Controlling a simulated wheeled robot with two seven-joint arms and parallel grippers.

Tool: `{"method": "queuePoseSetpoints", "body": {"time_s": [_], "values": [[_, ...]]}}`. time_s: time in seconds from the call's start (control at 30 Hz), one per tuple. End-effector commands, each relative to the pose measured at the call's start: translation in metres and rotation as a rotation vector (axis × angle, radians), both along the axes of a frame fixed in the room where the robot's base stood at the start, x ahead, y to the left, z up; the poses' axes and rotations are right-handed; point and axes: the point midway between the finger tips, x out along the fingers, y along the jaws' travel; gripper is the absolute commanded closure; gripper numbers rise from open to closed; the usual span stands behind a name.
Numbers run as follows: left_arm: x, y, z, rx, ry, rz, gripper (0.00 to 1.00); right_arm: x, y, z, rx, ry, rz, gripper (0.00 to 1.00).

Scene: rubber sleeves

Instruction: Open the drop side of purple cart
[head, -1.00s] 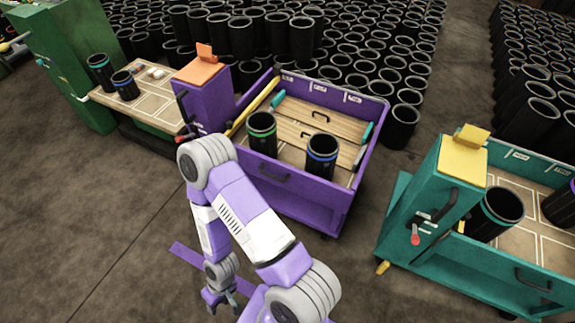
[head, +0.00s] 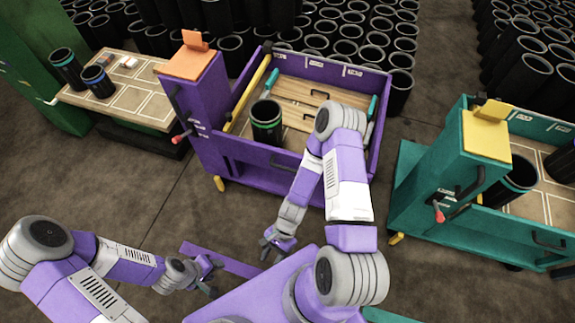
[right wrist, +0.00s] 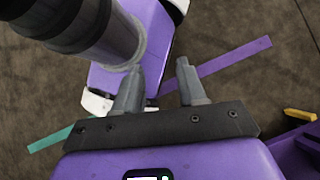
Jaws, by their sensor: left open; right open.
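The purple cart (head: 218,152) stands ahead of me in the head view, with an orange-topped post (head: 190,68) at its left. A red-knobbed lever (head: 181,138) is on the post. The near drop side (head: 258,160) is upright, partly hidden by my right arm. A green-ringed black sleeve (head: 267,122) stands inside. My right gripper (head: 275,245) is open and empty, low in front of the cart and apart from it; its spread fingers show in the right wrist view (right wrist: 160,88). My left gripper (head: 210,273) is open and empty, further left and nearer me.
A teal cart (head: 425,195) with a yellow-topped post stands at the right. A bench with two sleeves (head: 98,80) is at the left. Many black sleeves fill the back. A yellow caster pedal (head: 218,184) sticks out under the purple cart.

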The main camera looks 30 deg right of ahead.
Motion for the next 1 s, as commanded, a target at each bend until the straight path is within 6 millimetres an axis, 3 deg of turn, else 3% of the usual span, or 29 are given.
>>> {"method": "queuePoseSetpoints", "body": {"time_s": [0.07, 0.17, 0.27, 0.33, 0.4, 0.53, 0.7, 0.83, 0.87, 1.0], "values": [[0.000, 0.000, 0.006, 0.000, 0.000, 0.000, 0.57, 0.002, 0.017, 0.005, 0.084, 0.236, -0.294, 0.60], [0.000, 0.000, 0.010, 0.000, 0.000, 0.000, 0.57, 0.026, 0.036, 0.016, 0.230, 0.516, -0.664, 0.60], [0.000, 0.000, 0.014, 0.000, 0.000, 0.000, 0.57, 0.071, 0.040, 0.026, 0.422, 0.773, -1.029, 0.60], [0.000, 0.000, 0.017, 0.000, 0.000, 0.000, 0.57, 0.111, 0.027, 0.029, 0.587, 0.933, -1.282, 0.60], [0.000, 0.000, 0.020, 0.000, -0.001, 0.000, 0.57, 0.150, 0.000, 0.028, 0.779, 1.066, -1.522, 0.60], [0.000, 0.000, 0.024, 0.000, -0.001, 0.000, 0.57, 0.199, -0.075, 0.015, 1.162, 1.223, -1.894, 0.60], [0.000, 0.000, 0.028, 0.000, -0.001, -0.001, 0.57, 0.213, -0.165, -0.007, 1.584, 1.266, -2.185, 0.60], [0.000, 0.000, 0.028, 0.000, -0.001, 0.000, 0.57, 0.210, -0.199, -0.016, 1.750, 1.248, -2.276, 0.60], [0.000, 0.000, 0.028, 0.000, -0.001, 0.000, 0.57, 0.211, -0.203, -0.017, -1.765, -1.240, 2.278, 0.60], [0.000, 0.000, 0.025, 0.000, -0.001, -0.001, 0.57, 0.224, -0.208, -0.021, -1.768, -1.220, 2.260, 0.60]]}}
